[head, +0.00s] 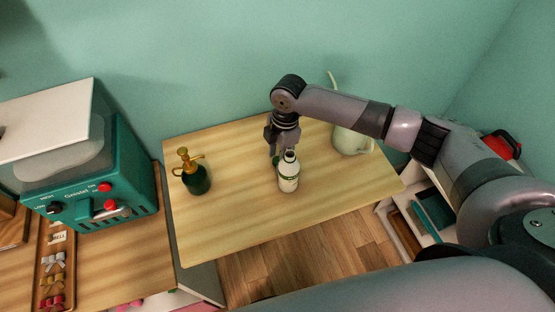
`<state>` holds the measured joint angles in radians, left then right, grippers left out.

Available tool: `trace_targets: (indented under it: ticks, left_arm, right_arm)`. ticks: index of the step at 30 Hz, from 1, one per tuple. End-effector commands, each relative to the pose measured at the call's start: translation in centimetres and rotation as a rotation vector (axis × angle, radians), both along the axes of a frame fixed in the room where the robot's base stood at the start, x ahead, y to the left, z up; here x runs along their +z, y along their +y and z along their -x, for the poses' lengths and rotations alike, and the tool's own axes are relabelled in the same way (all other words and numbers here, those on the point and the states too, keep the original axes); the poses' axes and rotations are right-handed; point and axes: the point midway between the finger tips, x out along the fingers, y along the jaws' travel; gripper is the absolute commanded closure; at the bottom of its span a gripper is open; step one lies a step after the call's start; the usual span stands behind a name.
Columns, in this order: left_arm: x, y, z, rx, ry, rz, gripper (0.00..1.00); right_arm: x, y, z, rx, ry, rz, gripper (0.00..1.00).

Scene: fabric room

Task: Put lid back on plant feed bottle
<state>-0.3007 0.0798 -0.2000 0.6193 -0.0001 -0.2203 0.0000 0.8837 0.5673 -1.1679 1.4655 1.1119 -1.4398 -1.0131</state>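The plant feed bottle (288,176) is white with a green label band and a dark neck. It stands upright near the middle of the wooden table (235,225). My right gripper (272,152) points down just behind and left of the bottle's neck. A small dark green patch shows low between the gripper and the bottle; I cannot tell whether it is the lid. The bottle partly hides the fingertips, so their opening and any contact are unclear. My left gripper is out of view.
A dark green spray bottle with a brass top (193,172) stands at the table's left. A pale watering can (350,140) stands behind my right arm. A teal machine (110,190) is at the far left. The table's front is clear.

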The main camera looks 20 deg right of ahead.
Motion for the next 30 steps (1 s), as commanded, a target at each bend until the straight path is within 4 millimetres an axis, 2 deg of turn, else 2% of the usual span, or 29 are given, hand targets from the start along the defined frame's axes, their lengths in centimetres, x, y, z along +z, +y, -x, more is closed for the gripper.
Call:
trace_targets:
  ticks: [10, 23, 26, 30]
  left_arm:
    - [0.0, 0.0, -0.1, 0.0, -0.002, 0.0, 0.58]
    - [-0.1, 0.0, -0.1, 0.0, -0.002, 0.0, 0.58]
    - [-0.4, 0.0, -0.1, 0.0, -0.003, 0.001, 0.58]
    - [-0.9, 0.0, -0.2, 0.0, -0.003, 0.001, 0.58]
  right_arm:
    - [0.0, 0.0, 0.0, 0.0, 0.0, 0.0, 0.84]
    - [0.6, 0.0, -0.1, -0.001, -0.001, 0.0, 0.85]
    - [1.5, 0.0, -0.1, 0.0, -0.002, 0.0, 0.85]
    - [4.0, 0.0, -0.2, 0.0, -0.005, -0.002, 0.85]
